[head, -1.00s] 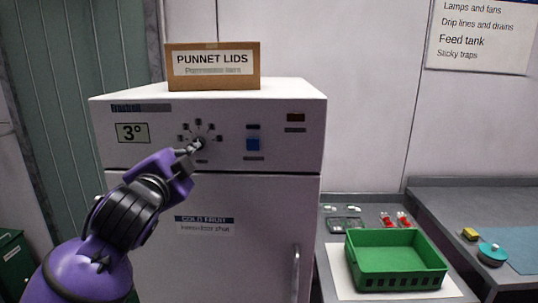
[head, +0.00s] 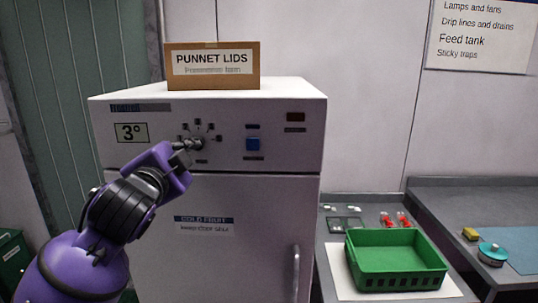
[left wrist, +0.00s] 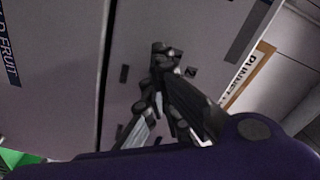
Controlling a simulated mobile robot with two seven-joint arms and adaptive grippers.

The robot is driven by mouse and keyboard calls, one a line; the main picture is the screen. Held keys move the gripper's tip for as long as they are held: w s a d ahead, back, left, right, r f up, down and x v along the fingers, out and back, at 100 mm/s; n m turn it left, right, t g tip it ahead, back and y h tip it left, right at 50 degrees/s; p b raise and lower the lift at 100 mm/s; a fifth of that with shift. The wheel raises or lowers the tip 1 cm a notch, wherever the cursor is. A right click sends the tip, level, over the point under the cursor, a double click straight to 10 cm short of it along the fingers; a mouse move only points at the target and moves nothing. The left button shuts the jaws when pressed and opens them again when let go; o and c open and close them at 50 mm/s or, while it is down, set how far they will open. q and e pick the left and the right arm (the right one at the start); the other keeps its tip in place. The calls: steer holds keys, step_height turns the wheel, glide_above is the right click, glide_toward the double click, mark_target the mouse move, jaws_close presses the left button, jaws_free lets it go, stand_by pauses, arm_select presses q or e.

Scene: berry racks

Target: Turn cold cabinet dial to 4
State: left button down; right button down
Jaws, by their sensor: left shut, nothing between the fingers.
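The cold cabinet (head: 225,210) is a white unit with a control panel along its upper front. Its dial (head: 199,143) is a small dark knob ringed by several dark marks. A display left of the dial reads 3° (head: 131,132). My left gripper (head: 188,145) is shut, with its fingertips at the dial's left side, partly covering it. In the left wrist view the fingers (left wrist: 164,72) come together near the dark marks; whether they touch the knob I cannot tell. My right gripper is not in view.
A cardboard box marked PUNNET LIDS (head: 213,83) stands on the cabinet. A green crate (head: 395,284) and small items lie on the counter at the right. A door handle (head: 296,270) projects at the cabinet's lower right.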

arm_select(q)
steer(key=shift+d+r, duration=0.15)
steer(key=shift+r, duration=0.1)
steer(key=shift+a+f, duration=0.2)
stand_by(0.3)
steer(key=s, duration=0.5)
steer(key=shift+s+a, duration=0.25)
steer(key=shift+s, duration=0.15)
steer(key=shift+f, duration=0.1)
